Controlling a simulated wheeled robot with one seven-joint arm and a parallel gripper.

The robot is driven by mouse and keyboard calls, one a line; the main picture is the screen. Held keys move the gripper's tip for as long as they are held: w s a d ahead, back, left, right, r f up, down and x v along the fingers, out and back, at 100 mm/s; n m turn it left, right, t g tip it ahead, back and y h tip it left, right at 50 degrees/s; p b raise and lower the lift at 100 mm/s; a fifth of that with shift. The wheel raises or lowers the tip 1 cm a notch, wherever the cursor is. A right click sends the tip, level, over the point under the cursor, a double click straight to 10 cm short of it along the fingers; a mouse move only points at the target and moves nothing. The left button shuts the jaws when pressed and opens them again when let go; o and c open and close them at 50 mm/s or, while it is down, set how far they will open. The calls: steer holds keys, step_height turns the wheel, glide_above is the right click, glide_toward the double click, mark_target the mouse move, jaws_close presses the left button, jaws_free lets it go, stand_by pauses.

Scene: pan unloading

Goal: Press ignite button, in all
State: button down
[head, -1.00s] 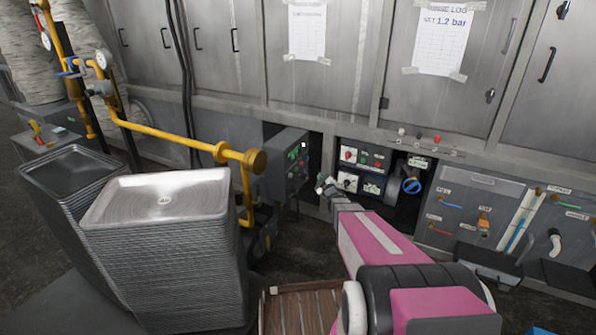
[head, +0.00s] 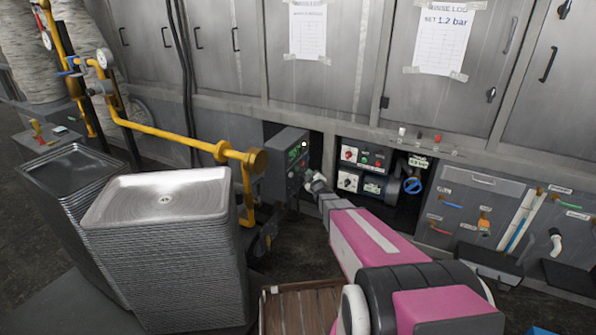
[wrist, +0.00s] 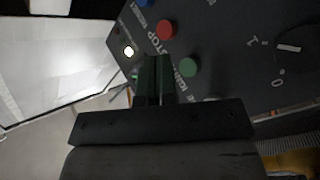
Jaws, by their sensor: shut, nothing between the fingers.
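The dark control box (head: 288,165) with a green display stands left of centre in the head view. In the wrist view its panel (wrist: 230,25) carries a green button (wrist: 190,67), with partly hidden lettering beside it that seems to start "IGNI". A red button (wrist: 166,29) has a STOP label. My gripper (wrist: 153,60) is shut and empty, its fingertips close to the panel, just left of the green button in the picture. I cannot tell whether they touch the panel. In the head view my gripper (head: 309,178) is at the box's right side.
A blue button (wrist: 147,3), a lit lamp (wrist: 128,51) and a 0–1 rotary switch (wrist: 289,48) share the panel. Stacked trays (head: 165,200) and a yellow pipe (head: 165,135) stand left of the box. A second panel (head: 362,160) and a blue valve wheel (head: 412,185) are to its right.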

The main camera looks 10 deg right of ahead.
steer(key=shift+w+a, duration=0.7)
steer(key=shift+a, duration=0.35)
stand_by(1.4)
steer(key=shift+w+a, duration=0.25)
steer(key=shift+a, duration=0.15)
steer(key=shift+w+a, duration=0.25)
steer(key=shift+a, duration=0.15)
stand_by(0.8)
stand_by(0.4)
steer(key=shift+s+d, duration=0.5)
steer(key=shift+d, duration=0.3)
steer(key=shift+s+d, duration=0.7)
steer(key=shift+d, duration=0.35)
steer(key=shift+s+d, duration=0.7)
steer(key=shift+d, duration=0.3)
